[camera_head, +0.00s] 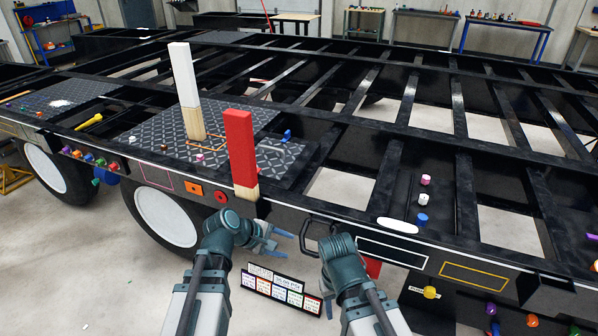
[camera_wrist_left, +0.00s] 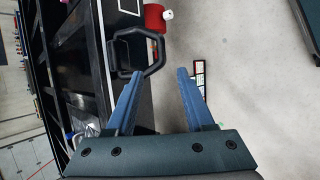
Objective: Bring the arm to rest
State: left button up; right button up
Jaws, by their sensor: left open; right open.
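My left gripper (camera_head: 280,243) is open and empty, in front of the trailer's side. In the left wrist view its two blue fingers (camera_wrist_left: 160,75) stand apart with only floor between them. A black handle (camera_head: 312,232) is fixed to the trailer side, just beyond the left gripper. In the left wrist view the handle (camera_wrist_left: 135,50) lies by the left fingertip; I cannot tell whether they touch. My right gripper (camera_head: 340,256) is to the right of the handle, close to the trailer side. Its fingers are mostly hidden behind its wrist.
The black trailer frame (camera_head: 385,140) spans the view. A red-and-wood post (camera_head: 241,150) and a white-and-wood post (camera_head: 185,85) stand upright on it. A label board (camera_head: 282,288) is low between my arms. A red cylinder (camera_wrist_left: 154,18) is beside the handle. Open floor lies below.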

pick_arm(q)
jog(key=s+d+f+m+g+y+p, duration=0.1)
jog(key=s+m+g+y+p, duration=0.1)
jog(key=s+m+y, duration=0.2)
jog(key=s+d+f+m+g+y+p, duration=0.1)
jog(key=s+d+m+g+y, duration=0.1)
jog(key=s+m, duration=0.8)
jog(key=m+g+y, duration=0.1)
jog(key=m+y, duration=0.1)
jog(key=shift+s+d+m+g+p, duration=0.25)
jog(key=shift+d+m+g+p, duration=0.05)
jog(key=shift+p, duration=0.1)
pick_arm(e)
notch_tip(320, 180, up, 4)
jog(key=shift+f, duration=0.1)
pick_arm(q)
jog(key=shift+w, duration=0.1)
pick_arm(e)
jog(key=shift+w, duration=0.1)
